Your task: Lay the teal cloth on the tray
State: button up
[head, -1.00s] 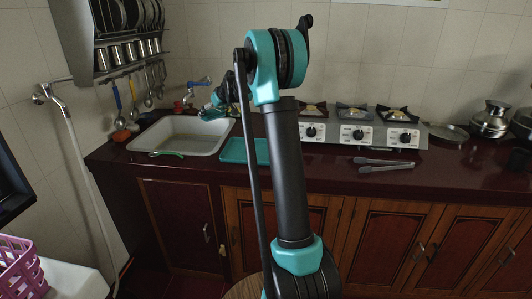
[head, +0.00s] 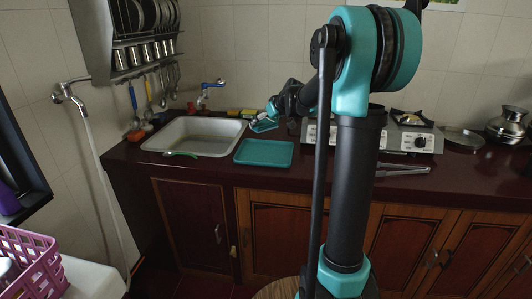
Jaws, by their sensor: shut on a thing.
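The teal tray (head: 264,153) lies flat on the dark red counter, just right of the sink, and its visible surface is bare. My gripper (head: 270,115) is small in view, above and behind the tray's far edge. It is shut on the teal cloth (head: 263,126), which hangs at the fingertips above the counter, apart from the tray as far as I can see. The fingertips and the cloth's full shape are too small to make out clearly.
The sink (head: 194,136) is left of the tray, with a green-handled tool (head: 181,154) on its front rim. Sponges (head: 249,113) lie behind. The stove (head: 408,138) and tongs (head: 403,168) are to the right, partly hidden by my arm.

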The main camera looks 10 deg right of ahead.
notch_tip(320, 180, down, 14)
jog(key=shift+r, duration=0.1)
dwell(0.4)
jog(key=o, duration=0.9)
jog(key=shift+f, duration=0.2)
jog(key=shift+r, duration=0.2)
jog(key=v, duration=1.2)
jog(key=s+f+m+g+h, duration=0.1)
jog(key=s+f, duration=0.3)
jog(key=s, duration=0.7)
jog(key=s+f+m+g+h, duration=0.1)
jog(key=s+f, duration=0.4)
jog(key=s, duration=0.5)
jog(key=s+f+m+g+h, duration=0.2)
jog(key=s+f, duration=0.3)
jog(key=s, duration=0.6)
jog(key=shift+s+d+m, duration=0.35)
jog(key=shift+d+m, duration=0.15)
jog(key=shift+m, duration=0.2)
